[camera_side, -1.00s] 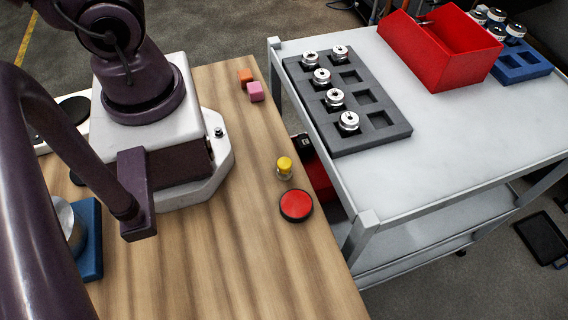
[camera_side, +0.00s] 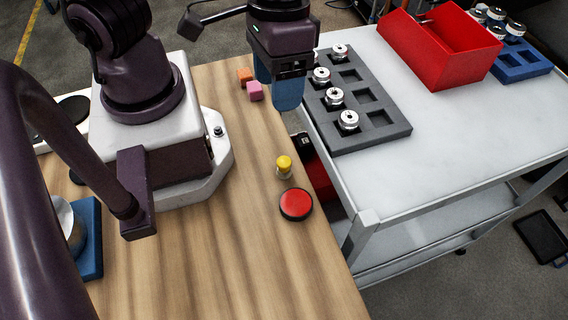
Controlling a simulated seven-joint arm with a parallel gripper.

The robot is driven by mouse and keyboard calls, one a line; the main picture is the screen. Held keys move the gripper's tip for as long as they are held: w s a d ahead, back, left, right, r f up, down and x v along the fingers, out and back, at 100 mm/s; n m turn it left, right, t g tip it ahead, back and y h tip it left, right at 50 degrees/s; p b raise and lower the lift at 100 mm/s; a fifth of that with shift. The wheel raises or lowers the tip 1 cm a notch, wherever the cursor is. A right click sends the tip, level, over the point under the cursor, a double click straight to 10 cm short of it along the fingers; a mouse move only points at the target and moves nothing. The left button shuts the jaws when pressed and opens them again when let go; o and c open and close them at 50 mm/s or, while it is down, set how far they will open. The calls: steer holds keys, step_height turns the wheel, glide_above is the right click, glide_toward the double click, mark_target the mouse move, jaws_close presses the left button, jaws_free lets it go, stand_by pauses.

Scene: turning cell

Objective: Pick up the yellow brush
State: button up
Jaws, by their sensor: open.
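A small yellow-topped object (camera_side: 284,164), with a pale lower part, stands upright on the wooden table (camera_side: 225,262) near its right edge. It is the only yellow item I see on the table; whether it is a brush I cannot tell.
A red round button (camera_side: 296,204) sits just in front of the yellow object. A cart at right carries a grey tray (camera_side: 392,138) of metal parts, a red bin (camera_side: 450,65) and a blue rack (camera_side: 522,70).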

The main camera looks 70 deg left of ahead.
step_height(320, 180, down, 5)
steer(key=s+n+g+y, duration=0.1)
steer(key=n, duration=0.3)
steer(key=n+t, duration=0.2)
steer(key=n, duration=0.8)
glide_toward(284, 160)
steer(key=shift+y, duration=0.3)
steer(key=f, duration=0.5)
steer(key=shift+w+d+f, duration=0.3)
steer(key=shift+w+f, duration=0.1)
steer(key=shift+m, duration=0.3)
steer(key=shift+s+f, duration=0.15)
steer(key=shift+f, duration=1.3)
steer(key=shift+s+f, duration=0.15)
steer(key=shift+f, duration=1.35)
steer(key=shift+c, duration=0.4)
steer(key=c, duration=0.9)
